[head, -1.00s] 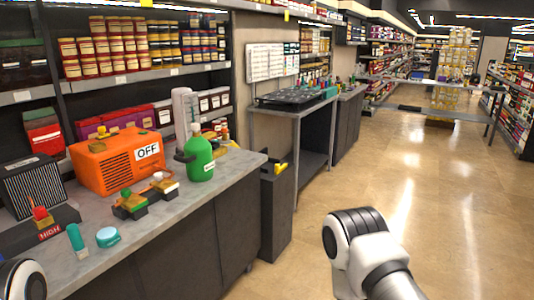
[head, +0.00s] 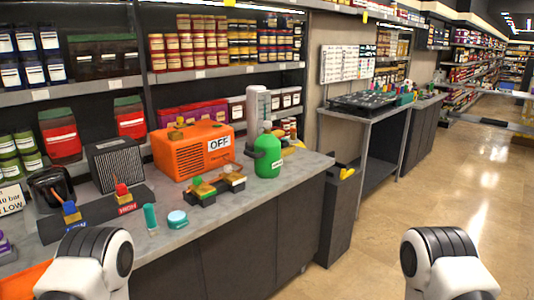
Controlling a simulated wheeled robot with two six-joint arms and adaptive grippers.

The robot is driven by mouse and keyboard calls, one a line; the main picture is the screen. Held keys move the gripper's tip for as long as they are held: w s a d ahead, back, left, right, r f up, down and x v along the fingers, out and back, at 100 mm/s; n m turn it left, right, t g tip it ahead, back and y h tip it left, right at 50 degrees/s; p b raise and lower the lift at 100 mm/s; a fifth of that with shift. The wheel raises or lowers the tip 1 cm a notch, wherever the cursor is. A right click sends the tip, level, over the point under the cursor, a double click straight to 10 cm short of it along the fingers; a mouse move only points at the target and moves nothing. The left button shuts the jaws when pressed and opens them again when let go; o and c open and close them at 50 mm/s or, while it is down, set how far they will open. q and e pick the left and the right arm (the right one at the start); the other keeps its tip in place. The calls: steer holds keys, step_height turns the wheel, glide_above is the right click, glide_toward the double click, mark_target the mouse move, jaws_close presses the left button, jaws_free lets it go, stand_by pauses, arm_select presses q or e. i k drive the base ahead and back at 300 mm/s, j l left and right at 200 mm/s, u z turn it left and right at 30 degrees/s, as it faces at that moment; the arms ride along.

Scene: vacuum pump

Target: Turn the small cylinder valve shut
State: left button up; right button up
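A small green cylinder (head: 268,158) stands upright on the counter near its right end. A small valve knob (head: 267,126) is at its top, and a dark part sits at its left side. I cannot tell how far the valve is turned. White and black links of my two arms show at the bottom of the head view, one at the left and one at the right. Both are well short of the cylinder. Neither gripper's fingers are in view.
An orange pump box (head: 193,150) with an OFF sign (head: 219,144) stands left of the cylinder. In front are small valves on black blocks (head: 203,195), a teal cylinder (head: 150,217) and a round teal lid (head: 177,219). A grey bin (head: 337,215) stands beside the counter. The aisle floor is clear.

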mark_target(266, 155)
steer(key=i+l+u, duration=0.1)
steer(key=u, duration=0.3)
steer(key=i+l+u, duration=0.1)
steer(key=u, duration=0.3)
steer(key=i+l+u, duration=0.1)
steer(key=u, duration=0.3)
steer(key=l, duration=0.1)
